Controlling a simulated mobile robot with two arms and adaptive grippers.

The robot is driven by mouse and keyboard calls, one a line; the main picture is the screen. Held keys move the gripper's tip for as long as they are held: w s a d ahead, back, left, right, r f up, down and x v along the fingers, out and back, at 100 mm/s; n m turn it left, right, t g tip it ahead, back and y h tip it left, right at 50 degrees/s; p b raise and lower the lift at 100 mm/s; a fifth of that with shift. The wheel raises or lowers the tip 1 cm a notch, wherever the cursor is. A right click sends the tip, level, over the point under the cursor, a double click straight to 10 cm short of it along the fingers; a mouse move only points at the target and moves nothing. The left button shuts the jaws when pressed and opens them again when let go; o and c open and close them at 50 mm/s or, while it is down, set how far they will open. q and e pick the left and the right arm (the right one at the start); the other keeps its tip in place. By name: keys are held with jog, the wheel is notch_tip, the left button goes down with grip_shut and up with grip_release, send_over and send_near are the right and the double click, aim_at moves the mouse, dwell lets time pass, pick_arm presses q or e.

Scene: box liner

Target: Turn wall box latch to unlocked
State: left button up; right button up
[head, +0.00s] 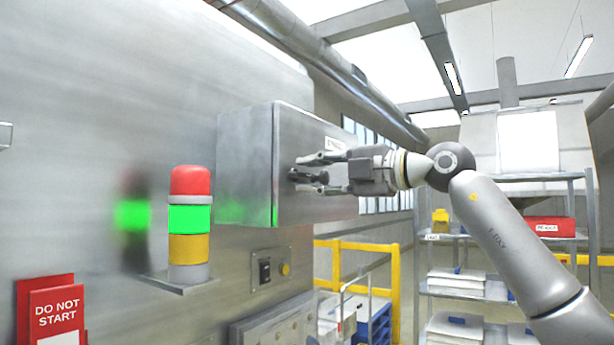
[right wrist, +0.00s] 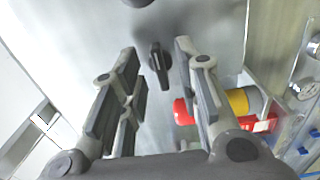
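The wall box (head: 246,165) is a grey metal cabinet on the steel wall in the middle of the head view. Its latch (right wrist: 159,62) is a small black handle on the box's front face. In the right wrist view the handle's long side runs nearly up and down the picture. My right gripper (head: 304,174) is at the box front with its fingers apart. In the right wrist view my right gripper (right wrist: 157,55) has one finger on each side of the latch, with gaps visible. Contact cannot be seen. My left gripper is not in view.
A red, green and yellow signal light (head: 190,220) stands on a small shelf left of the box, its green section lit. Below the box are a switch panel (head: 270,269) and yellow railing (head: 392,290). Shelving (head: 466,288) stands at right behind my right arm.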

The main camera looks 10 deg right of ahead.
jog(key=v, duration=1)
jog(key=shift+d, duration=0.15)
jog(key=shift+r, duration=0.1)
